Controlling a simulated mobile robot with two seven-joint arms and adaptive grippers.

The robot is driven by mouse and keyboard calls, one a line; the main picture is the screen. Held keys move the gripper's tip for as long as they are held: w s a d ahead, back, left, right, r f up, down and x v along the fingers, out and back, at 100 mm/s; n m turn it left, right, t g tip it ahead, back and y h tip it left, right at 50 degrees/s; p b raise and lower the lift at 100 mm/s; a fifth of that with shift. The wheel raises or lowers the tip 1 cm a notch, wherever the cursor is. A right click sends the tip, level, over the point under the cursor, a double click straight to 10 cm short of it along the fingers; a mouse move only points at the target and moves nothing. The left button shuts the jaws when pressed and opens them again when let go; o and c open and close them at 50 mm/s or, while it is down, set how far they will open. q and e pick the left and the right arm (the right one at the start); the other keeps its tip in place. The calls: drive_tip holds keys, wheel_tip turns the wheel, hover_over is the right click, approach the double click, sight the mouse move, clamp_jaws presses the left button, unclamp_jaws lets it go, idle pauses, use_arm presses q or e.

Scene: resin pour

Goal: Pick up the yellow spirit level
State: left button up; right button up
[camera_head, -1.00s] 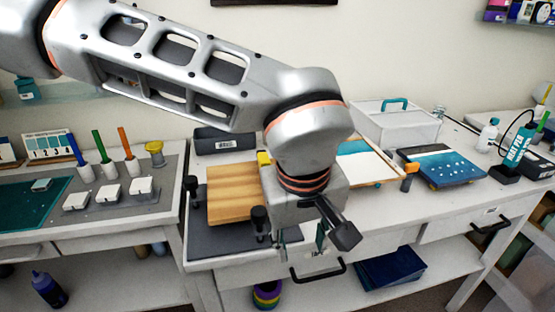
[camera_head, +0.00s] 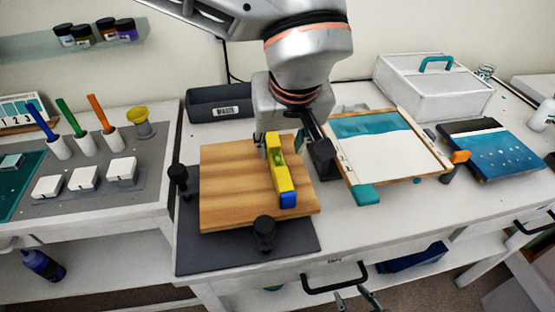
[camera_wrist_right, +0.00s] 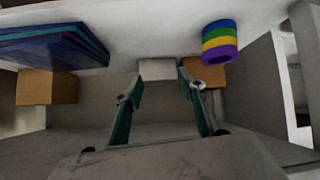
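The yellow spirit level (camera_head: 281,175), with a blue near end and a green vial, lies on the wooden board (camera_head: 230,190) in the head view. My left gripper (camera_head: 280,143) is above the board at the level's far end. Its fingers appear apart, one on each side of the level; contact is not clear. My right gripper (camera_head: 357,300) is low in front of the table, partly cut off by the frame. In the right wrist view its teal fingers (camera_wrist_right: 162,100) are apart with nothing between them.
Black clamps (camera_head: 265,232) stand at the board's edges on a dark mat (camera_head: 190,250). A framed canvas (camera_head: 385,150) lies to the right, close to my left gripper. A black bin (camera_head: 215,104) is behind.

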sight(277, 156)
use_arm(q)
drive_tip(key=x, duration=0.5)
drive_tip(key=shift+s+a+f, duration=0.1)
drive_tip(key=shift+s+a, duration=0.05)
clamp_jaws()
